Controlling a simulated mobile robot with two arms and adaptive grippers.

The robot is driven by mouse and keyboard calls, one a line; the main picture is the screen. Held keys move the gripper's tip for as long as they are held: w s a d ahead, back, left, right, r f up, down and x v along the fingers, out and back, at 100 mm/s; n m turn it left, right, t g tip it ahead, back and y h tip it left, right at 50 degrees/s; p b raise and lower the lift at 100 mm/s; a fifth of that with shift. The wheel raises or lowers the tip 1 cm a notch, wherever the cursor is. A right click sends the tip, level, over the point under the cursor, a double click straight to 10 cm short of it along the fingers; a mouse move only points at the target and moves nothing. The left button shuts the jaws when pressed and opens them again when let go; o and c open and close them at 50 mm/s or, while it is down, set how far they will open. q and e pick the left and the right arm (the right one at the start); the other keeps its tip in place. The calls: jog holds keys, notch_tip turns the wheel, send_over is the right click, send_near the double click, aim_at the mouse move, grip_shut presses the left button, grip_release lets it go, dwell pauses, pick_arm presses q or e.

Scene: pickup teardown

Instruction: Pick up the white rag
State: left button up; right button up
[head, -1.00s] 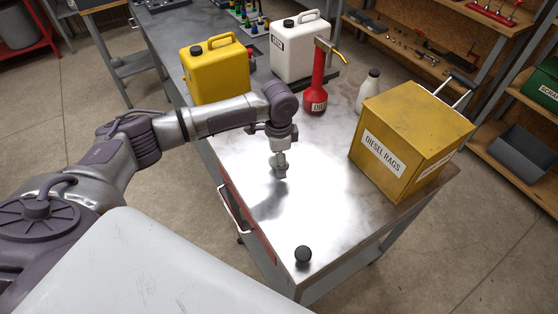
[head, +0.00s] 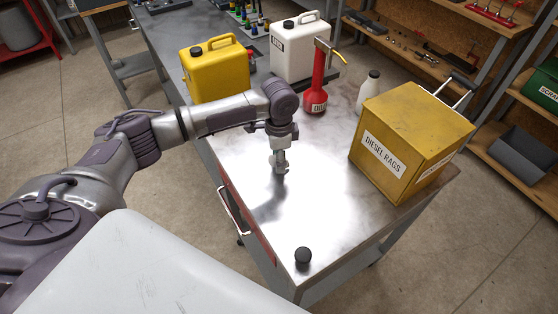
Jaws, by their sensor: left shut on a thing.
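My left gripper (head: 281,167) points down above the bare middle of the metal workbench (head: 318,212), over a bright glare patch. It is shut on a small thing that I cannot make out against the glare. I cannot pick out a white rag anywhere on the bench. A yellow box labelled "DIESEL RAGS" (head: 384,152) stands to the right of the gripper, with its lid side up. My right gripper is not in view.
A yellow canister (head: 216,75), a white canister (head: 298,50), a red oil can (head: 316,93) and a white bottle (head: 369,92) stand behind the gripper. A black knob (head: 303,256) is at the near corner. The bench between is clear.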

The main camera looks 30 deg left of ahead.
pick_arm(q)
notch_tip(320, 180, up, 3)
jog(key=shift+w+f+b, duration=0.1)
jog(key=shift+f+b, duration=0.05)
jog(key=shift+b, duration=0.35)
jog(key=w+d+r+b, duration=0.1)
jog(key=d+r+b, duration=0.1)
jog(key=d+r, duration=0.5)
jog(key=d, duration=0.4)
jog(key=shift+w+d+r+b, duration=0.2)
jog(key=shift+w+d+b, duration=0.1)
jog(key=shift+w+b, duration=0.1)
